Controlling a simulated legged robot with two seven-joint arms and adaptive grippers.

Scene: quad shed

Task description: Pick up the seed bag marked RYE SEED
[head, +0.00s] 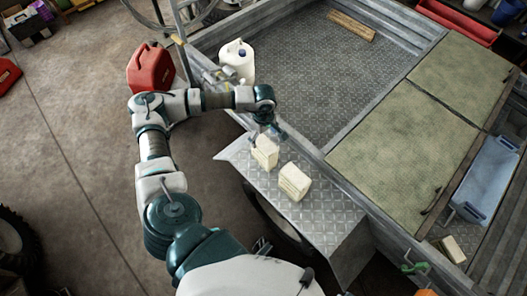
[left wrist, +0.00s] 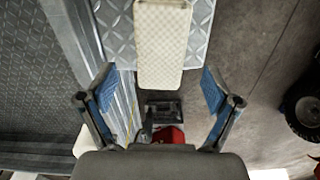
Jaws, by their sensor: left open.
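Two cream bags stand on the metal fender (head: 325,213) of the trailer: a far bag (head: 265,152) and a near bag (head: 294,182). Their markings are too small to read, so I cannot tell which is RYE SEED. My left gripper (head: 274,132) is just above and behind the far bag. In the left wrist view its two blue-padded fingers are open and apart, with nothing held. One cream bag (left wrist: 162,45) shows beyond and between them, on the tread plate. My right gripper is not in view.
The trailer bed (head: 320,80) is mostly bare, with a wooden block (head: 351,25). A blue bin (head: 486,180) and another pale block (head: 453,249) are at the right.

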